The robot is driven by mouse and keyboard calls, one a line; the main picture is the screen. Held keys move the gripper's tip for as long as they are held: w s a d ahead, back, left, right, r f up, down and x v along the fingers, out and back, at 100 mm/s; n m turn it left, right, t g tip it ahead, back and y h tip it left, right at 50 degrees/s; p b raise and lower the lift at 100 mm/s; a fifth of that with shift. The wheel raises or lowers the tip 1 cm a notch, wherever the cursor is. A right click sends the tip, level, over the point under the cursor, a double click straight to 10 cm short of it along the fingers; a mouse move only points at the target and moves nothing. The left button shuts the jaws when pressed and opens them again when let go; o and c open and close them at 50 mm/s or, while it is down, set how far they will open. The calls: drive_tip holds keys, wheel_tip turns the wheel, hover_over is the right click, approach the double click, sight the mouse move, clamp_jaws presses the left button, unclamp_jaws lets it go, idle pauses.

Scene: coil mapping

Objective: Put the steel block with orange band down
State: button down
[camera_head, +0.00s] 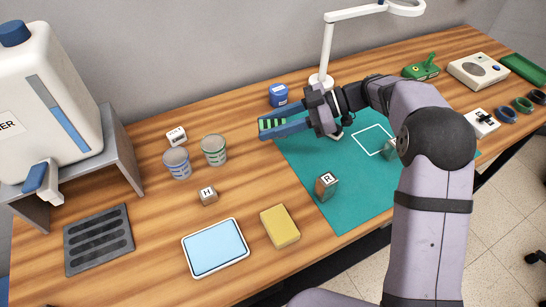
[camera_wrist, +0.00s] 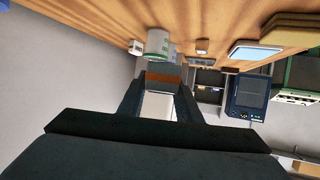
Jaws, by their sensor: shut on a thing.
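My gripper (camera_head: 272,128) is above the left back edge of the teal mat (camera_head: 350,207), its fingers pointing left. In the wrist view its fingers (camera_wrist: 161,84) are closed on the steel block with orange band (camera_wrist: 164,78). The block's orange band is at its far end and a pale face (camera_wrist: 157,106) is nearer the camera. In the head view I cannot make out the block clearly between the fingers.
A block marked R (camera_head: 326,186) stands on the mat's left part. Off the mat are a block marked H (camera_head: 208,196), a white block (camera_head: 176,137), two cans (camera_head: 214,151), a blue jar (camera_head: 278,95), a yellow sponge (camera_head: 280,227) and a blue tray (camera_head: 245,249). A lamp (camera_head: 325,55) stands behind.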

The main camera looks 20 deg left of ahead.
sight(272, 159)
drive_tip(key=shift+w+f+p, duration=0.1)
drive_tip(key=shift+f+p, duration=0.55)
drive_tip(key=shift+f, duration=4.25)
drive_tip(key=shift+f, duration=0.15)
drive_tip(key=c, duration=1.3)
unclamp_jaws()
drive_tip(key=shift+f, duration=0.1)
drive_tip(key=shift+r, duration=0.2)
drive_tip(key=b+v, duration=0.2)
drive_tip(key=v, duration=0.9)
drive_tip(key=shift+w+d+b, duration=0.1)
drive_tip(key=shift+d+b, duration=0.2)
drive_tip(key=shift+d, duration=0.05)
drive_tip(key=shift+d+r, duration=0.1)
